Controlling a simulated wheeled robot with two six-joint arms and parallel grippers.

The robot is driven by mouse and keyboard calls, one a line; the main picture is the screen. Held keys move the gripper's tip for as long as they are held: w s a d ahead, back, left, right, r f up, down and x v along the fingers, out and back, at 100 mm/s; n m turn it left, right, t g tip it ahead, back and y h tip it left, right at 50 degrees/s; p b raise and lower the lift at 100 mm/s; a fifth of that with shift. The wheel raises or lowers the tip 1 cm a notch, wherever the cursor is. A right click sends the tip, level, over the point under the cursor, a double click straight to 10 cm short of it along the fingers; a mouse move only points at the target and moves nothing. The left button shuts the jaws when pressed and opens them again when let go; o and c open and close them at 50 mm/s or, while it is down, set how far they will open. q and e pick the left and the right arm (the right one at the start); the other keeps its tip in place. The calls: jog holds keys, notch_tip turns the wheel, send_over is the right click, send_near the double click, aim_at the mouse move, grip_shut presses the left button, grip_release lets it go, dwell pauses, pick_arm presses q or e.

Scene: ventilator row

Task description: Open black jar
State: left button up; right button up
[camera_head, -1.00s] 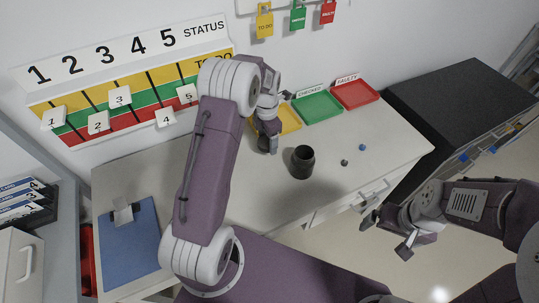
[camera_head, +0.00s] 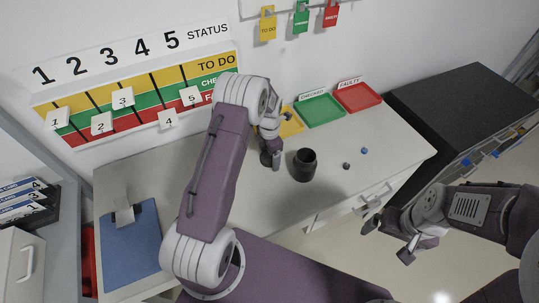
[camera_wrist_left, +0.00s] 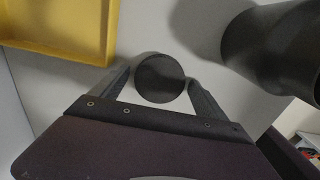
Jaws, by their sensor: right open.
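The black jar (camera_head: 304,166) stands upright on the white counter with a dark open mouth. It also shows at the upper right of the left wrist view (camera_wrist_left: 275,45). My left gripper (camera_head: 271,161) is left of the jar, low over the counter. In the left wrist view its fingers (camera_wrist_left: 158,77) flank a round dark lid (camera_wrist_left: 160,78), apart from the jar. The right finger meets the lid's edge; contact at the left finger is hard to see. The lid is partly hidden in the head view (camera_head: 265,158). My right gripper (camera_head: 388,240) is open and empty, off the counter's front.
Yellow (camera_head: 291,127), green (camera_head: 320,111) and red (camera_head: 358,97) trays line the back of the counter. Two small balls (camera_head: 364,151) lie right of the jar. A blue clipboard (camera_head: 132,250) lies at the left. A black cabinet (camera_head: 450,105) stands at the right.

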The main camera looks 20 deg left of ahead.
aim_at(270, 157)
dwell(0.4)
pick_arm(q)
notch_tip(270, 157, up, 12)
jog(key=s+d+m, duration=0.3)
jog(key=s+m, duration=0.7)
jog(key=m, duration=0.4)
jog(key=s+d+m+t, duration=0.1)
jog(key=s+d+m, duration=0.1)
jog(key=s+m, duration=0.8)
jog(key=m, duration=0.3)
jog(key=shift+s+d+r+m, duration=0.2)
jog(key=shift+d+r+m, duration=0.2)
